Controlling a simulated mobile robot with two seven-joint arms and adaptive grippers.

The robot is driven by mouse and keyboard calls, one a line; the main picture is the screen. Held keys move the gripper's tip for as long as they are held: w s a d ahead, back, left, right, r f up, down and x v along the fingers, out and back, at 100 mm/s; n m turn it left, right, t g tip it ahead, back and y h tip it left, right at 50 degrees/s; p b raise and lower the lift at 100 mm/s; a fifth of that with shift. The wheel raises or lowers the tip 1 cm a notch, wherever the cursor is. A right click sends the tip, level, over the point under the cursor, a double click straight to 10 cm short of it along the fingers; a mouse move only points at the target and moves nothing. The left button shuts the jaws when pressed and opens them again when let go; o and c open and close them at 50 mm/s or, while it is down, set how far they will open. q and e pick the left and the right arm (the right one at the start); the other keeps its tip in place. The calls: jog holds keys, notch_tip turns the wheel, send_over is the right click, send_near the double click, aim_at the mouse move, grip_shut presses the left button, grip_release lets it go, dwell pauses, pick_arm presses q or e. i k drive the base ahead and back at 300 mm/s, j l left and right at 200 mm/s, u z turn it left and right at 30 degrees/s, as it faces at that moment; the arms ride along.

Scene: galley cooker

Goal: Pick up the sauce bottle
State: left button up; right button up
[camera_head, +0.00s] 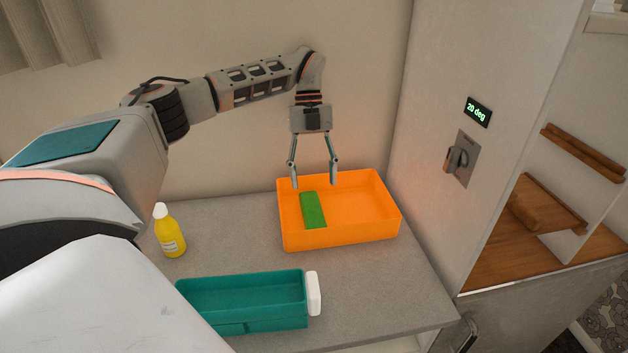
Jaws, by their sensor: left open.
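The sauce bottle (169,232) is yellow with a white cap and a pale label. It stands upright on the grey counter, at the left in the head view, close to my arm's body. My left gripper (314,182) is open and empty, with its fingers pointing down. It hangs over the back part of the orange tray, to the right of the bottle and well apart from it. My right gripper is not in view.
The orange tray (386,220) holds a green block (313,210). A teal bin (245,314) with a white piece (313,293) at its right end stands at the counter's front. A wall panel with a knob (457,160) and display (478,112) rises at right. Counter between bottle and tray is clear.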

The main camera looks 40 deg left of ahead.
aim_at(167, 230)
jog(key=k+l, duration=0.8)
jog(key=l, duration=0.1)
